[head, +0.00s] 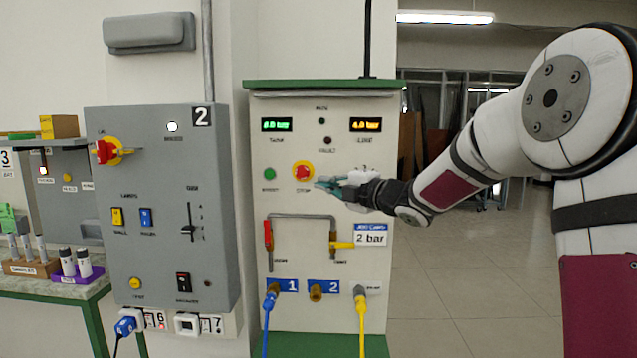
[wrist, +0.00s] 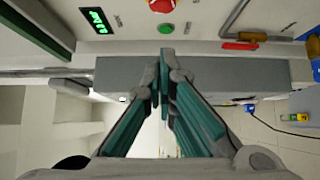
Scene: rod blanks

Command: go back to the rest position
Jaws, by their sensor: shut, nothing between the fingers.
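My gripper (head: 322,184) is in front of the white control panel (head: 284,339), just below and right of the red stop button (head: 302,172) in the head view. In the wrist view my gripper (wrist: 165,58) has its teal fingers together at the tips with nothing between them. The red button (wrist: 162,5) shows at the top edge of the wrist view, beyond the fingertips. I cannot tell from the head view whether the fingertips touch the panel.
A grey cabinet (head: 160,245) marked 2 stands left of the panel. Blue (head: 268,305) and yellow (head: 361,310) hoses hang from the panel's front. A table (head: 100,291) with racks stands at far left. Open floor (head: 470,290) lies to the right.

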